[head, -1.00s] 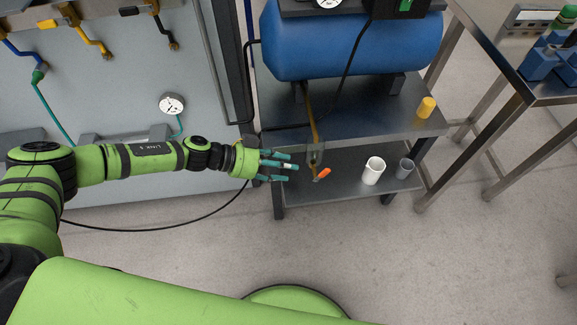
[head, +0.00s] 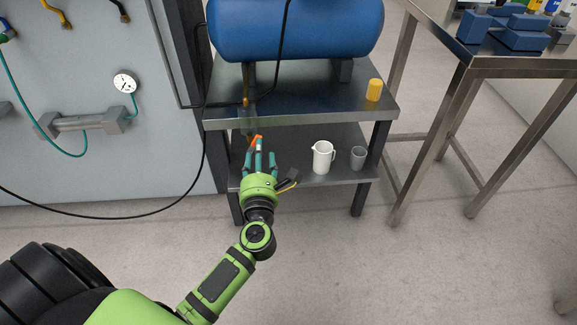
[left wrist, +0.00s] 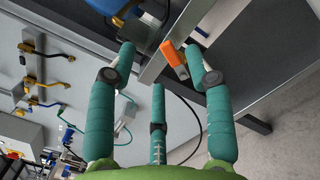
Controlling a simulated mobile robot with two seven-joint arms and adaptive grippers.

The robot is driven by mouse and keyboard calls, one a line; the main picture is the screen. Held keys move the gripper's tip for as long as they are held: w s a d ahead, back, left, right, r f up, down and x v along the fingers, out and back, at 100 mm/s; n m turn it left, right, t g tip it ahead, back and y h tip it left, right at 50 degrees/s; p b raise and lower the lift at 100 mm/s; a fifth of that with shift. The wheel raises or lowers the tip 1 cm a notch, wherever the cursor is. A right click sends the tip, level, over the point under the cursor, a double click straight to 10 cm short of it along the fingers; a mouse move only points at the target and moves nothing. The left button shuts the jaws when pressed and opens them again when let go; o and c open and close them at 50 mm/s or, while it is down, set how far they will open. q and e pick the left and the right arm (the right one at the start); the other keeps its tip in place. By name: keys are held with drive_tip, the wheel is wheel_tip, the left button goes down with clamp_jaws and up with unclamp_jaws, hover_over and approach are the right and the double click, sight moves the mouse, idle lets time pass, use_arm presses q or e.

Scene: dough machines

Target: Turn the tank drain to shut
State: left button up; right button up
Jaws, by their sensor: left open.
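The blue tank (head: 295,30) lies on the upper shelf of a metal stand. A drain pipe runs down from under it, with an orange drain handle (head: 254,139) at its lower end. The handle also shows in the left wrist view (left wrist: 173,54), lying ahead of the fingers, nearest the right finger. My left gripper (head: 259,158) is open in front of the handle, its teal fingers pointing at the drain and partly covering it. In the left wrist view the three fingers (left wrist: 160,75) are spread. Whether a finger touches the handle I cannot tell. My right gripper is not in view.
A white jug (head: 322,157) and a grey cup (head: 358,158) stand on the lower shelf, right of my gripper. A yellow cylinder (head: 374,90) stands on the upper shelf (head: 310,100). A steel table (head: 500,62) is at right. The floor in front is clear.

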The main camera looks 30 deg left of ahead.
sight(255, 142)
use_arm(q)
drive_tip(key=shift+n+g, duration=0.4)
drive_tip(key=shift+n, duration=0.1)
drive_tip(key=w+a, duration=0.1)
drive_tip(key=w+a+f, duration=0.2)
drive_tip(key=w+a, duration=0.1)
drive_tip(key=shift+b, duration=0.35)
drive_tip(key=shift+w+a, duration=0.4)
drive_tip(key=shift+w, duration=0.2)
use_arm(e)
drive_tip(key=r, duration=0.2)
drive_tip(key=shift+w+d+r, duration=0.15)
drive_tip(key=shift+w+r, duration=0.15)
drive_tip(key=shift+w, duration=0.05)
use_arm(q)
clamp_jaws()
